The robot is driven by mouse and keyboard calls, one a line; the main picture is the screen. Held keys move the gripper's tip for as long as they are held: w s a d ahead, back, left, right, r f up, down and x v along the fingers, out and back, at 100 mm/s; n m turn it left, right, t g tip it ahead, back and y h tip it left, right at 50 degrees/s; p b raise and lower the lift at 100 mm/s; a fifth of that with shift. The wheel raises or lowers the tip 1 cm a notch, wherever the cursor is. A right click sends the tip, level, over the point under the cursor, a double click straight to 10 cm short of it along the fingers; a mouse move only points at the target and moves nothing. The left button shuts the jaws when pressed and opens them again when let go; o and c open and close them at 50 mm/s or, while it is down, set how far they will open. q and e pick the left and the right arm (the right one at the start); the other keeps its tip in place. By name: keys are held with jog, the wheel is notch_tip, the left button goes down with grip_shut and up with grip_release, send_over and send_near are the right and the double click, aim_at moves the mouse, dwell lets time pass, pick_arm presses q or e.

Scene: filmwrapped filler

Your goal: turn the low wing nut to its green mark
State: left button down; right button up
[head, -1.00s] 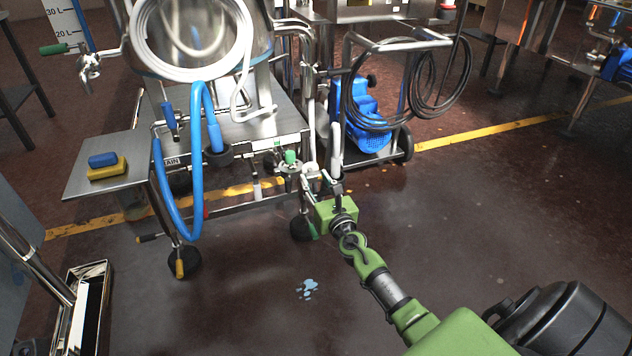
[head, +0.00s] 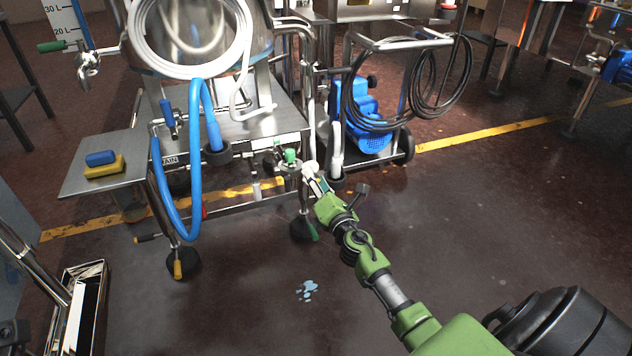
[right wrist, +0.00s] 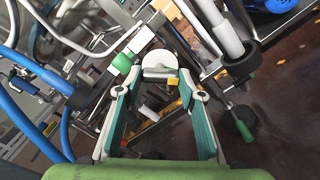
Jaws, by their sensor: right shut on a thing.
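My right gripper (head: 315,180) reaches to the low front right of the steel filler frame. In the right wrist view its two fingers (right wrist: 160,76) are closed in on a pale, round-topped piece, which looks like the low wing nut (right wrist: 159,60). In the head view the pale piece (head: 310,168) shows only small at the fingertips. A small yellow part (right wrist: 172,81) sits just below it in the wrist view. I cannot make out the green mark. My left gripper is not seen.
A blue hose (head: 158,190) loops down at the frame's left. A blue pump (head: 362,118) on a cart with black coiled cable stands behind right. A side shelf holds yellow and blue sponges (head: 103,166).

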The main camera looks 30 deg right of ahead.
jog(key=shift+m, duration=1.1)
jog(key=o, duration=1.1)
jog(key=shift+s, duration=0.15)
jog(key=v, duration=1.1)
jog(key=shift+s+a, duration=0.2)
jog(key=shift+s, duration=0.15)
